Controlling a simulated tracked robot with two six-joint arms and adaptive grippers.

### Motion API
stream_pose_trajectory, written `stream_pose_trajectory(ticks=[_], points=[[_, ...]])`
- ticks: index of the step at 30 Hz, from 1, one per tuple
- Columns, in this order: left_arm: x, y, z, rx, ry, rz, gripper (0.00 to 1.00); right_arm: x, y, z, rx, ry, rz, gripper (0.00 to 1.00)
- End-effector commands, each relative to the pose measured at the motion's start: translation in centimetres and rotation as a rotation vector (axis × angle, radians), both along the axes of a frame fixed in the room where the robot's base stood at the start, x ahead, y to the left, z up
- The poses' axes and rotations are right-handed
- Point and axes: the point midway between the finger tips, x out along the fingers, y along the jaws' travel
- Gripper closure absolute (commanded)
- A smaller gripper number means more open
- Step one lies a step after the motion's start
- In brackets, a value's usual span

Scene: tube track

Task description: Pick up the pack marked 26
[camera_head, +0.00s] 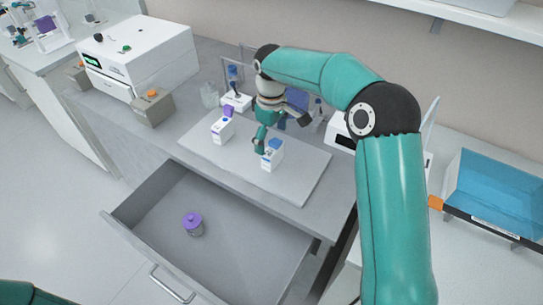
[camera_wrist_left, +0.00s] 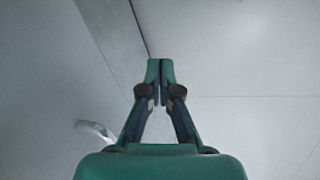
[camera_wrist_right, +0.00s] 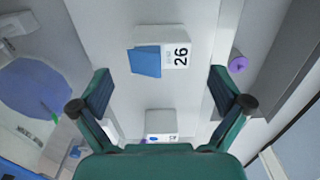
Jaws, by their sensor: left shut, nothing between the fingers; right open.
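The pack marked 26 (camera_wrist_right: 177,45) is a white box with a blue top; its number is legible in the right wrist view, between and beyond the fingertips. In the head view a white pack with a blue top (camera_head: 271,160) stands on the pale board, its marking too small to read. My right gripper (camera_wrist_right: 160,77) is open and empty, with the pack apart from both fingers. In the head view my right gripper (camera_head: 274,138) hangs close by the blue-topped pack, its fingers partly hidden. My left gripper (camera_wrist_left: 161,68) is shut and empty, over bare grey surfaces.
A white pack with a purple top (camera_head: 222,130) stands left on the board (camera_head: 300,186). An open drawer (camera_head: 240,238) in front holds a purple-lidded jar (camera_head: 193,224). A white machine (camera_head: 140,55) stands at the left; a blue-lidded box (camera_head: 495,190) is at the right.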

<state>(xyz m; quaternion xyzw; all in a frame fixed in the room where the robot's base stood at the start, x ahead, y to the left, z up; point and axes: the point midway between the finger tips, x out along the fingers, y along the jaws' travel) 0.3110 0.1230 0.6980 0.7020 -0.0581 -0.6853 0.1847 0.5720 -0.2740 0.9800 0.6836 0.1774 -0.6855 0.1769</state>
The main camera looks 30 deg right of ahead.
Motion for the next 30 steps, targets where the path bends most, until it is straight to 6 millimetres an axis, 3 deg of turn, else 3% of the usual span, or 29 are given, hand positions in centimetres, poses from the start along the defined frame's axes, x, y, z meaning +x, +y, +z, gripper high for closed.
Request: stream_pose_trajectory(ticks=[10,18,27,30], points=[[0.0,0.0,0.6,0.0,0.0,0.0,1.0,-0.2,-0.2,-2.6,0.0,0.004,-0.002,0.0],[0.0,0.0,1.4,0.0,0.0,0.0,1.0,-0.4,-0.4,-6.2,0.0,0.001,-0.003,0.0],[0.0,0.0,1.4,0.0,0.0,0.0,1.0,-0.3,-0.4,-6.8,0.0,-0.001,-0.005,0.0],[0.0,0.0,1.4,0.0,0.0,0.0,1.0,-0.4,-0.4,-6.7,0.0,-0.001,-0.005,0.17]])
